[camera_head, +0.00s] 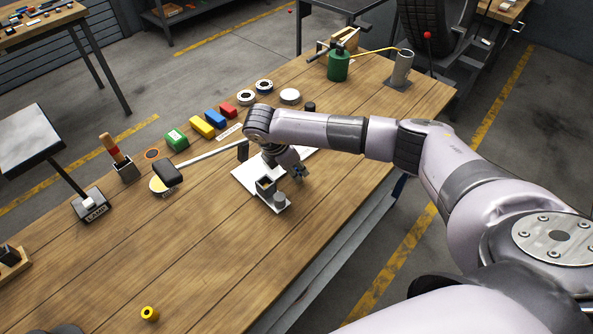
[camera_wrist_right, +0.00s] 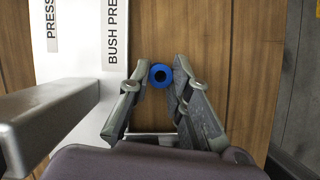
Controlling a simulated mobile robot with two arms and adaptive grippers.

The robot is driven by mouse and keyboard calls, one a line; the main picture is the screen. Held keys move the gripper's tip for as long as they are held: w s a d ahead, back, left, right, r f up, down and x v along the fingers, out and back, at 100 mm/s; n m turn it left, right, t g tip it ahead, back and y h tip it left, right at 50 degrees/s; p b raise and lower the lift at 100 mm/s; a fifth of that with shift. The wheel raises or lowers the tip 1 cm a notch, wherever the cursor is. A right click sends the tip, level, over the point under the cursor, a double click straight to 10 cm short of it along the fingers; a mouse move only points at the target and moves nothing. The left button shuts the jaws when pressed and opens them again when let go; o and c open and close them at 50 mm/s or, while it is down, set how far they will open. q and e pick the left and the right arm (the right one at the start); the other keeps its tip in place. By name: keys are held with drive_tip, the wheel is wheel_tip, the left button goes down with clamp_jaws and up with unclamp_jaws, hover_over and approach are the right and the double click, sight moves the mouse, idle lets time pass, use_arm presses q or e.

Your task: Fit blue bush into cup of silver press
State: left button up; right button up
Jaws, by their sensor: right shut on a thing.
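The blue bush (camera_wrist_right: 160,75), a ring with a dark hole, is between the fingertips of my right gripper (camera_wrist_right: 161,72) in the wrist view. The gripper is shut on it, over bare wood beside the press's white base plate. In the head view my right gripper (camera_head: 298,172) is at the right edge of the plate, close to the press; the bush cannot be made out there. The silver press (camera_head: 265,188) has a small round grey cup (camera_head: 279,200) at its front. The bush is apart from the cup. My left gripper is not in view.
A lever with a black grip (camera_head: 168,172) extends left from the press. A yellow bush (camera_head: 149,314) stands at the near edge. Coloured blocks (camera_head: 202,127) and tape rolls (camera_head: 246,97) line the back. A green can (camera_head: 338,66) stands far right. The front-left tabletop is mostly clear.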

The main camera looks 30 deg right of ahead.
wheel_tip(320, 180, up, 20)
drive_tip(key=b, duration=0.1)
drive_tip(key=shift+b, duration=0.3)
drive_tip(key=s+a+f+m+g+y, duration=0.3)
drive_tip(key=s+a+m, duration=0.5)
drive_tip(key=m, duration=1.1)
drive_tip(key=shift+s+a+f+g+y, duration=0.2)
drive_tip(key=shift+s+g+y, duration=0.25)
drive_tip(key=shift+g+y, duration=0.45)
